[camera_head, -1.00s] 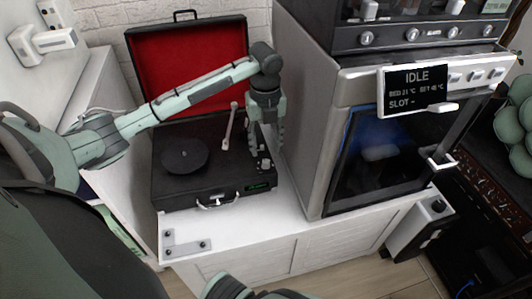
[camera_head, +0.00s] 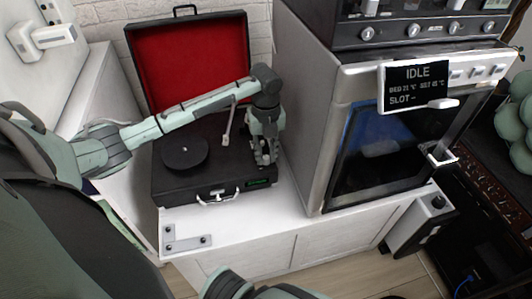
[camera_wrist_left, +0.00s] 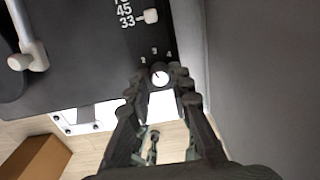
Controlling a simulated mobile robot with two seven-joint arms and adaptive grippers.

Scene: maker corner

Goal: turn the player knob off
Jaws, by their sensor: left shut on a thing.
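The player is a black suitcase turntable (camera_head: 170,188) with its red-lined lid (camera_head: 190,60) open, standing on a white cabinet. Its dark platter (camera_head: 183,152) is at the left of the deck. My left gripper (camera_head: 265,160) is down at the right side of the deck and hides the knob in the head view. Marks 2, 3 and 4 show around the knob. My right gripper is not in view.
The white tonearm (camera_head: 229,122) stands just left of my gripper. A speed switch (camera_wrist_left: 150,16) marked 45 and 33 is near the knob. A tall grey machine (camera_head: 315,120) with an IDLE display (camera_head: 416,86) stands close on the right. The cabinet top (camera_head: 235,224) is clear in front.

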